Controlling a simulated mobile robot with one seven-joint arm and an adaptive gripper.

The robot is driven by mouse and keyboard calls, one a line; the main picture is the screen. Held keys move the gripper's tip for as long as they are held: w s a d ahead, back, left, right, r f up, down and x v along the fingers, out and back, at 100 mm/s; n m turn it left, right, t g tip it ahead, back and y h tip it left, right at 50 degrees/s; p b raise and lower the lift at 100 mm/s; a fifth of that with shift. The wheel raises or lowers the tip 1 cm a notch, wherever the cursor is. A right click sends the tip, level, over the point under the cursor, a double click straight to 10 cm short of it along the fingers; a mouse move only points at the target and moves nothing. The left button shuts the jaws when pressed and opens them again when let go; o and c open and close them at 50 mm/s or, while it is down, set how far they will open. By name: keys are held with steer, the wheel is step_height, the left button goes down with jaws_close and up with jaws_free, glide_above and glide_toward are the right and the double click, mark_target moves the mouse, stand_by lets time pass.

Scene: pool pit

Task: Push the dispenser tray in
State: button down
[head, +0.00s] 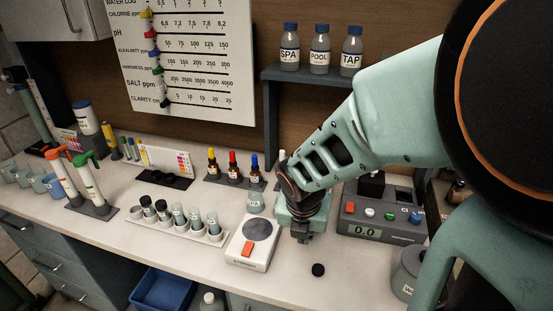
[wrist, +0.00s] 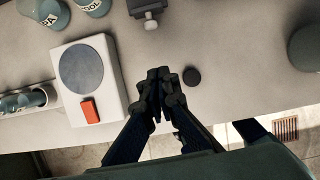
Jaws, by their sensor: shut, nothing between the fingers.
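No part is clearly marked as the dispenser tray. In the wrist view a dark grey block (wrist: 146,5) at the top edge has a small metallic piece (wrist: 151,23) sticking out toward my gripper; this may be the dispenser and its tray, but I cannot be sure. Most of the block is cut off, and in the head view my arm covers that spot. My gripper (wrist: 158,74) is shut and empty, pointing down over the counter, apart from that piece. In the head view my gripper (head: 303,238) is between the white button device and the grey meter.
The white device (head: 250,262) with an orange-red button stands left of my gripper. A black disc (head: 318,270) lies in front of it. The grey meter (head: 380,232) reading 0.0 and a grey pot (head: 408,272) stand right. The counter around the disc is clear.

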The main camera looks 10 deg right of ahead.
steer(key=b+x, duration=0.6)
steer(key=shift+f, duration=0.3)
steer(key=w, duration=0.1)
steer(key=w+d, duration=0.1)
steer(key=w, duration=0.1)
steer(key=shift+w+d+r, duration=0.1)
steer(key=shift+r, duration=0.05)
steer(key=shift+w+d+b, duration=0.1)
steer(key=shift+w+b, duration=0.2)
steer(key=shift+w+d+r, duration=0.1)
steer(key=shift+w+r, duration=0.05)
steer(key=shift+w, duration=0.05)
steer(key=w+d+p, duration=0.1)
steer(key=w, duration=0.1)
steer(key=w+d+p, duration=0.1)
steer(key=w+p, duration=0.1)
steer(key=w, duration=0.1)
steer(key=w+d+p, duration=0.1)
steer(key=w+p, duration=0.1)
steer(key=w, duration=0.1)
steer(key=shift+w+d, duration=0.1)
steer(key=shift+d, duration=0.05)
